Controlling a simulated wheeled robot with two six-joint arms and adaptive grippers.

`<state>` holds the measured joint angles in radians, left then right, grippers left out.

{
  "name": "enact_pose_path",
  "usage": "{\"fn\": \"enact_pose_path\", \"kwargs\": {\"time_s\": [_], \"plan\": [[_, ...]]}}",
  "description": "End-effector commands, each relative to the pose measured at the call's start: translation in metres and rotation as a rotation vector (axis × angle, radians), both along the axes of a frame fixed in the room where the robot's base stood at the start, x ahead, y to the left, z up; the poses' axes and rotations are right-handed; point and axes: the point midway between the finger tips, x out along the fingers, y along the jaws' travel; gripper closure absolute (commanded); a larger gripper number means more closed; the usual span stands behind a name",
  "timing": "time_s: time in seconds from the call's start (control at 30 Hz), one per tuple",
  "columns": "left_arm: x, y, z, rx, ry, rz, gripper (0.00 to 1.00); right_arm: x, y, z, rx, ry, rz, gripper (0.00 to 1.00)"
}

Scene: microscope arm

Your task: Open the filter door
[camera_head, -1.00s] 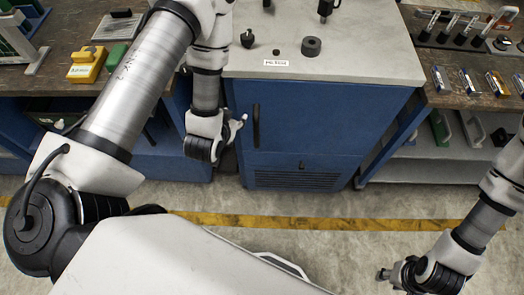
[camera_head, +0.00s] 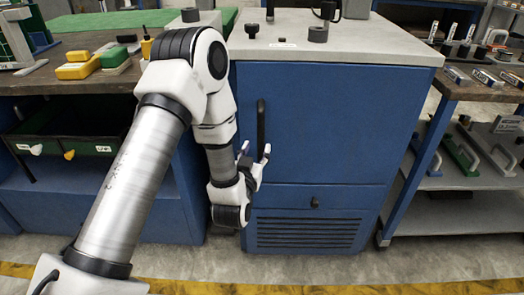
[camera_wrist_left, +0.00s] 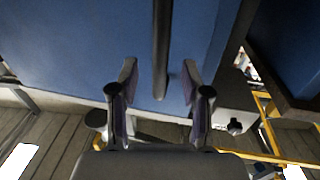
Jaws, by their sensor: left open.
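The blue cabinet door (camera_head: 330,130) is shut, with a black vertical bar handle (camera_head: 261,125) near its left edge. Which panel is called the filter door cannot be told. Below it is a shut lower panel with a small black knob (camera_head: 314,203) and a slotted vent (camera_head: 308,232). My left gripper (camera_head: 255,151) is open at the lower end of the bar handle. In the left wrist view the handle (camera_wrist_left: 162,45) runs down between the two spread fingers (camera_wrist_left: 159,80), with gaps on both sides. My right gripper is out of view.
The cabinet's grey top (camera_head: 375,45) carries small black parts, including a black ring (camera_head: 318,34). A workbench with yellow boxes (camera_head: 78,68) stands at left. A shelf cart (camera_head: 455,205) stands close at right. Floor in front is clear.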

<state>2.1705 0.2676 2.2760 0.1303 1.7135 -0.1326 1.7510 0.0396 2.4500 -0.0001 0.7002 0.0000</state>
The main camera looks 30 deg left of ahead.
Motion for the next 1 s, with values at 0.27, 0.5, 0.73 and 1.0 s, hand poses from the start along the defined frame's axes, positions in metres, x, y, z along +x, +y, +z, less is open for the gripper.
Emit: {"fn": "enact_pose_path", "kwargs": {"time_s": [0.27, 0.5, 0.73, 1.0], "plan": [[0.048, 0.018, 0.000, 0.000, -0.002, 0.001, 0.53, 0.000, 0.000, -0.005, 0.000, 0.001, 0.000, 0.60], [0.060, 0.022, 0.001, -0.001, 0.002, 0.000, 0.53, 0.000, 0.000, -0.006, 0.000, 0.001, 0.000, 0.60], [0.060, 0.022, 0.001, -0.001, 0.002, 0.000, 0.95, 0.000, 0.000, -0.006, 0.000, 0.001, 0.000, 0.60], [0.059, 0.022, 0.001, -0.001, 0.002, 0.000, 1.00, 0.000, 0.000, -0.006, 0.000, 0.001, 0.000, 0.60]]}}
